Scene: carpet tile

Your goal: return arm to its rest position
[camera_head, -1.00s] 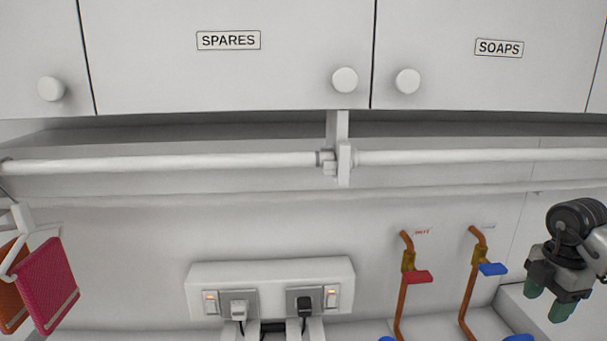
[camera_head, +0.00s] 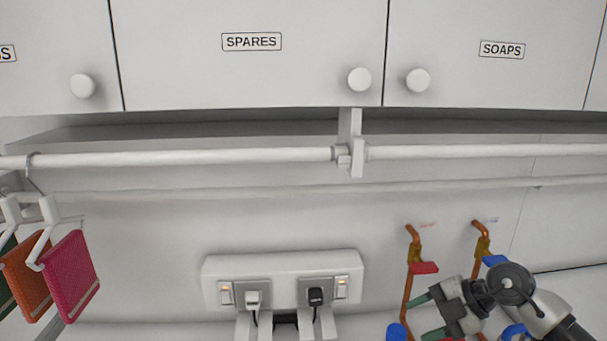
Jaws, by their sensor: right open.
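My right gripper (camera_head: 426,317) is at the lower right, in front of the copper pipes. Its two green-tipped fingers point left and stand apart, with nothing seen between them. Its wrist and arm come in from the lower right corner. It overlaps the lower part of the pipe with the blue lever (camera_head: 494,260) and lies just below the red lever (camera_head: 424,267). I cannot tell whether it touches either pipe. My left gripper is not in view.
White cupboards labelled SPARES (camera_head: 251,41) and SOAPS (camera_head: 502,49) hang above a white rail (camera_head: 230,157). Orange (camera_head: 32,281) and pink (camera_head: 70,277) cloths hang at the left. A socket panel (camera_head: 283,280) with two plugs is at lower middle.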

